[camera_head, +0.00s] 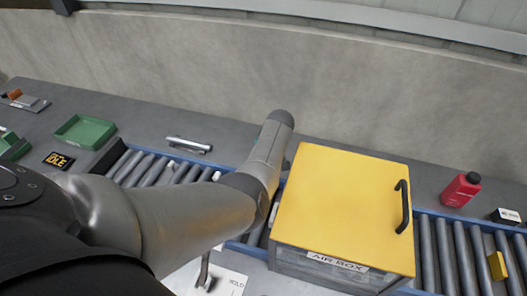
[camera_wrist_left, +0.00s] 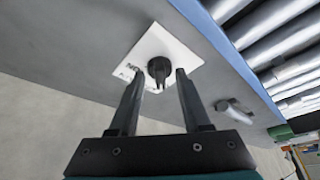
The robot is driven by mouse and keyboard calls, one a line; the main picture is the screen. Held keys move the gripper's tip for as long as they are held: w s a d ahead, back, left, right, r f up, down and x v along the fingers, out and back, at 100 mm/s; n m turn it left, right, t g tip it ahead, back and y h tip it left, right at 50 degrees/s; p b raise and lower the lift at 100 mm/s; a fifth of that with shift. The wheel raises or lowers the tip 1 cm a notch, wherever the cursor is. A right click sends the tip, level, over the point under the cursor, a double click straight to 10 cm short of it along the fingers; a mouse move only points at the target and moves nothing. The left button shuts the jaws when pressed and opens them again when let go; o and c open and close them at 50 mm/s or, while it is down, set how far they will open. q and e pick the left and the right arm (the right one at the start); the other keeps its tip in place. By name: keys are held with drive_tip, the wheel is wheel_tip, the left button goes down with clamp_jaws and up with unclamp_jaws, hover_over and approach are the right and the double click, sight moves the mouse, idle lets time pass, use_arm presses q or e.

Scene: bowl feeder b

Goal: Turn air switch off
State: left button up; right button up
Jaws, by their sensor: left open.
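A black knob (camera_wrist_left: 158,70) stands on a white plate (camera_wrist_left: 148,45) with small, unreadable lettering. The plate lies on the grey strip between the wall and the rollers. My left gripper (camera_wrist_left: 158,77) is open in the left wrist view, with one finger to each side of the knob and nothing held. I cannot tell whether the fingers touch the knob. In the head view my left arm hides the knob and its gripper. The yellow-lidded box (camera_head: 342,205) bears an AIR BOX label (camera_head: 337,262). My right gripper is not in view.
Roller conveyors (camera_head: 441,252) flank the box. A silver handle-like part (camera_head: 188,145) and a green tray (camera_head: 84,131) lie left. A red bottle (camera_head: 460,190) stands right. A HOLD plate (camera_head: 236,281) with a lever (camera_head: 204,271) is at the near edge. A wall (camera_head: 380,90) bounds the back.

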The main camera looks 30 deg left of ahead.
use_arm(q)
wheel_tip(320, 180, up, 8)
drive_tip(key=p, duration=0.2)
drive_tip(key=shift+p, duration=0.3)
wheel_tip(320, 180, up, 12)
drive_tip(key=p, duration=0.1)
